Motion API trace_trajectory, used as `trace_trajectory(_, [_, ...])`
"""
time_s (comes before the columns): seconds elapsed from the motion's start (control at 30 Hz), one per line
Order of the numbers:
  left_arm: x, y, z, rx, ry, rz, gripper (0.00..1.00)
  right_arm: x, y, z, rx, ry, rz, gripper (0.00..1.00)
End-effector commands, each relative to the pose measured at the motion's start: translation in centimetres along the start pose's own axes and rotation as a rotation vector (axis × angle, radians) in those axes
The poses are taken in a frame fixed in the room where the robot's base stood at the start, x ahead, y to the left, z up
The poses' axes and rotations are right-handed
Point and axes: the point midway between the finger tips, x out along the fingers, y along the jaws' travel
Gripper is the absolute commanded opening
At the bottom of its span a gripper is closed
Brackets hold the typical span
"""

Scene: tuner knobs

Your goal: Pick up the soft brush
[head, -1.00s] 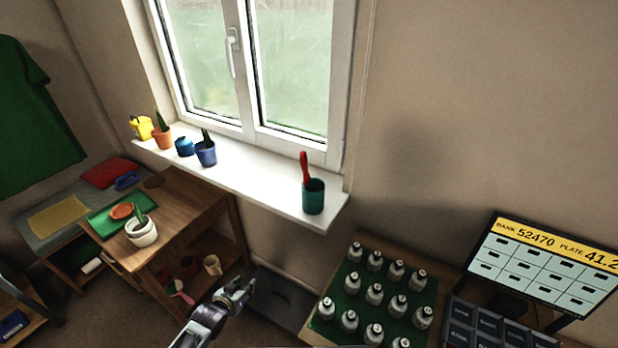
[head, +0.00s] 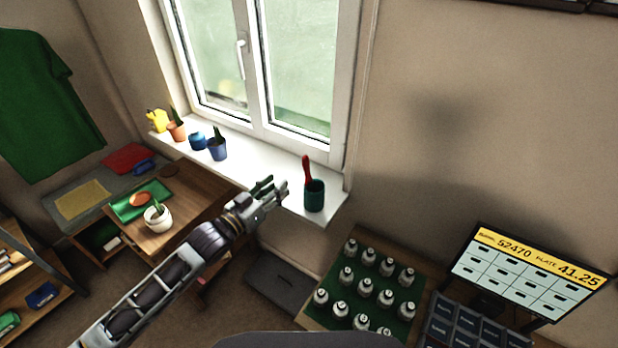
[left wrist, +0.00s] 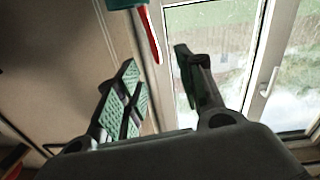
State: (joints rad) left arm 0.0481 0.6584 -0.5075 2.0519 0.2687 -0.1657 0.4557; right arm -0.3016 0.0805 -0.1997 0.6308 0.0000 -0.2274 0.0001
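A red handle (head: 307,169) stands upright in a dark green cup (head: 314,196) at the right end of the window sill. It fits the soft brush, but any bristles are hidden in the cup. My left gripper (head: 274,189) is just left of the cup, at the sill's front edge, apart from the handle and empty. In the left wrist view its two fingers (left wrist: 160,82) are spread wide. The red handle (left wrist: 148,35) hangs down there from the cup (left wrist: 124,3), beyond the fingertips. My right gripper is out of view.
The white sill (head: 270,184) also bears a blue pot (head: 217,150), an orange pot (head: 177,132) and a yellow container (head: 157,120) at the left. A wooden table (head: 188,205) stands below. A green mat (head: 334,275) holds several jars at lower right.

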Motion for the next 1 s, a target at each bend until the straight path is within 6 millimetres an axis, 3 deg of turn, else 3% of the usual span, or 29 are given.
trace_trajectory(0.13, [-0.1, 0.8, -1.2, -0.001, 0.014, 0.019, 0.38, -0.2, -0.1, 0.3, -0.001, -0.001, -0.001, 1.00])
trace_trajectory(0.57, [0.1, 0.8, -1.2, -0.002, 0.015, 0.019, 0.38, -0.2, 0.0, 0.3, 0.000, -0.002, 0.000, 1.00])
trace_trajectory(1.0, [3.1, 0.8, -1.3, -0.002, 0.016, 0.019, 0.38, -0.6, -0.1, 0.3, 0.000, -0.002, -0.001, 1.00])
